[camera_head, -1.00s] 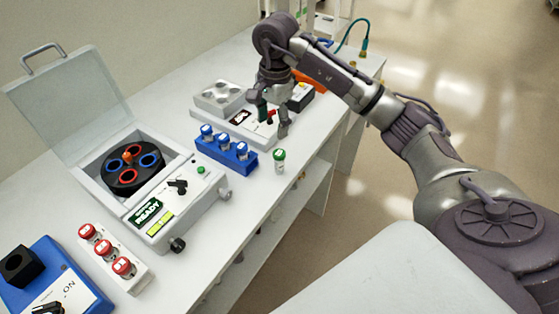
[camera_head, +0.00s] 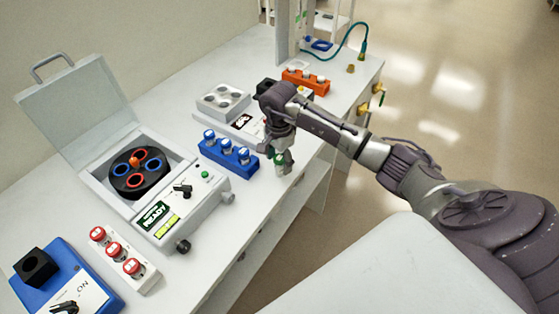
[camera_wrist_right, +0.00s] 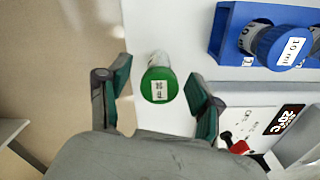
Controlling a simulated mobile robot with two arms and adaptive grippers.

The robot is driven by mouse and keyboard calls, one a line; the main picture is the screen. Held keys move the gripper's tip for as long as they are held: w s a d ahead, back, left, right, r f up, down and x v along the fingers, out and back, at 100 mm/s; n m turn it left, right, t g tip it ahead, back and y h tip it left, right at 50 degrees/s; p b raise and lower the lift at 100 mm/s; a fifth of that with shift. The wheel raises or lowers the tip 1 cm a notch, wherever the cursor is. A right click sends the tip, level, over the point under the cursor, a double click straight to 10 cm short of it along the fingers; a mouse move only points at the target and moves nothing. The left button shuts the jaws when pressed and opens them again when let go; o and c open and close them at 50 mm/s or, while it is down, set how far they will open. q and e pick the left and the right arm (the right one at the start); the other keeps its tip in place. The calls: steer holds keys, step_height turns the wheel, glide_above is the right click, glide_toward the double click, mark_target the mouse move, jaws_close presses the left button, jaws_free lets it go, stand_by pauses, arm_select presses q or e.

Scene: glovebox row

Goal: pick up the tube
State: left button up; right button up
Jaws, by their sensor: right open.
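The tube has a green cap with a white label and stands on the bench; it shows in the right wrist view (camera_wrist_right: 159,84) and partly in the head view (camera_head: 279,160). My right gripper (camera_head: 280,163) is over it, pointing down. In the right wrist view my right gripper (camera_wrist_right: 157,95) is open, with one green-padded finger on each side of the cap and gaps between. The tube's lower body is mostly hidden under its cap. My left gripper is not in view.
A blue rack (camera_head: 226,160) with blue-capped tubes stands close beside the tube. A centrifuge (camera_head: 190,207) with its lid up, a white rack (camera_head: 143,277) of red-capped tubes and an orange rack (camera_head: 306,81) stand along the bench. The bench's front edge is near the tube.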

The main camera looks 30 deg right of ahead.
steer(key=shift+f, duration=0.4)
steer(key=shift+c, duration=0.3)
steer(key=c, duration=1.1)
steer(key=shift+o, duration=0.2)
steer(key=shift+r, duration=0.2)
